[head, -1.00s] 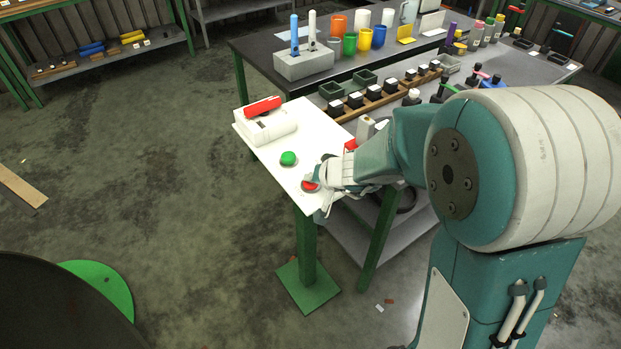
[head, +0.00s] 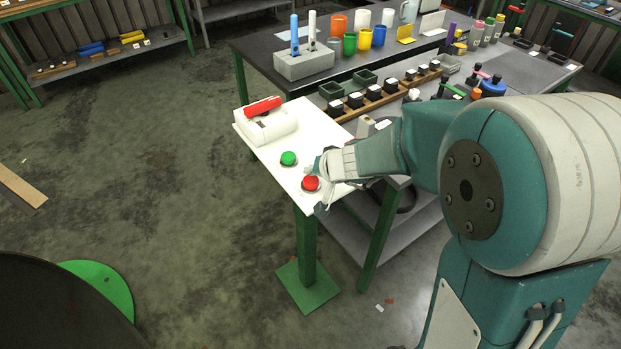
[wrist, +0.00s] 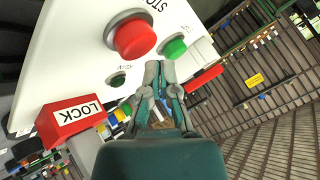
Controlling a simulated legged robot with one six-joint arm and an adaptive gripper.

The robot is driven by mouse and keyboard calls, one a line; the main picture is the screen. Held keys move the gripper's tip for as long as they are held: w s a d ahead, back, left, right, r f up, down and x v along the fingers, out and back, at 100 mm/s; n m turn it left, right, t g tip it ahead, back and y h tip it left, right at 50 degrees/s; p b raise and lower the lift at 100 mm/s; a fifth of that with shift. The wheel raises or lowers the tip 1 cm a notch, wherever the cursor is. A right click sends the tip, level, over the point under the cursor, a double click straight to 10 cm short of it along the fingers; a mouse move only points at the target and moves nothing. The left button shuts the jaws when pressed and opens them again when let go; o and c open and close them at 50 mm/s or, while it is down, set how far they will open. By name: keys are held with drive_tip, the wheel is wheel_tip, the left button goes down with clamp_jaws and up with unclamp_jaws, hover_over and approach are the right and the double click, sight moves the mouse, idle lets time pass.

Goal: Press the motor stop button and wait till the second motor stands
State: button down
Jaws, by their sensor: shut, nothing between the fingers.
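The red stop button (head: 311,183) stands on the white panel (head: 268,158), near its front corner. In the wrist view the red button (wrist: 134,38) has STOP lettering beside it. My gripper (head: 309,170) is shut and empty, beside the red button on the side towards the green button. In the wrist view my gripper (wrist: 160,68) shows its fingertips together, apart from the red button in the picture. I cannot make out the second motor or tell whether it turns.
A green button (head: 288,158) sits beside the red one. A white housing with a red top (head: 263,106) stands at the panel's far end. A red LOCK block (wrist: 68,119) is at the panel's edge. A dark table (head: 255,50) with cups stands behind. Floor to the left is mostly clear.

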sight(312, 182)
drive_tip(key=shift+r, duration=2.5)
drive_tip(key=s+d+r+h, duration=0.2)
drive_tip(key=s+d, duration=0.2)
drive_tip(key=s, duration=0.4)
drive_tip(key=s+d+r+g+h, duration=0.1)
drive_tip(key=s+d+r+h, duration=0.1)
drive_tip(key=s+d, duration=0.3)
drive_tip(key=s+d+r+n+h, duration=0.1)
drive_tip(key=s+d, duration=0.4)
drive_tip(key=s, duration=0.7)
wheel_tip(312, 182, up, 3)
drive_tip(key=shift+d+f+h, duration=0.15)
drive_tip(key=shift+h, duration=0.35)
drive_tip(key=shift+w, duration=0.15)
